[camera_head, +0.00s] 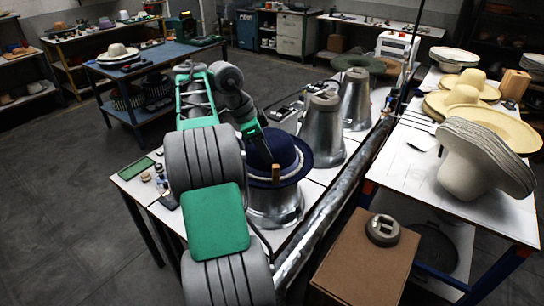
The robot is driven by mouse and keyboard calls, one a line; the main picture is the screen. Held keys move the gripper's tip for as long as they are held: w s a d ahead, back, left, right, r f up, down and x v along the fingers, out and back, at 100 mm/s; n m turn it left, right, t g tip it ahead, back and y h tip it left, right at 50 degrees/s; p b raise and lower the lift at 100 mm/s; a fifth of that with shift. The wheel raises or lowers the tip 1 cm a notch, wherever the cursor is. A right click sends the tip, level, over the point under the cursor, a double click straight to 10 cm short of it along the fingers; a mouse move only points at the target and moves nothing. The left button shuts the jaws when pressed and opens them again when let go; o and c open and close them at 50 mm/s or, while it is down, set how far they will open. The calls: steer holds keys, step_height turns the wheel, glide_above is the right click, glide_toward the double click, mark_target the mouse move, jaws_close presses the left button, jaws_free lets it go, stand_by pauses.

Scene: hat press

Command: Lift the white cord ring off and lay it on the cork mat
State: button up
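A navy hat (286,153) sits on a silver metal press block (275,207) on the white bench. A thin pale line, which looks like the white cord ring (296,178), runs around the hat low near its brim. Its left and far parts are hidden. A small tan wooden peg (276,173) stands upright at the front of the hat. My gripper (258,143) is at the left side of the hat crown, dark and small. Its fingers cannot be made out, nor whether they touch anything. I cannot pick out a cork mat with certainty.
A flat green mat (136,168) and small items lie on the bench's left end. More metal blocks (323,133) stand behind the hat. A long metal pipe (335,205) runs along the bench's right edge. A brown box (365,262) and a table of pale hats (425,165) are to the right.

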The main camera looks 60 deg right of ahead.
mark_target(275, 166)
steer(key=b+x, duration=0.4)
steer(key=x, duration=0.4)
steer(key=shift+s+d+r+b, duration=0.1)
steer(key=shift+b, duration=0.2)
steer(key=shift+c, duration=0.2)
jaws_close()
stand_by(0.7)
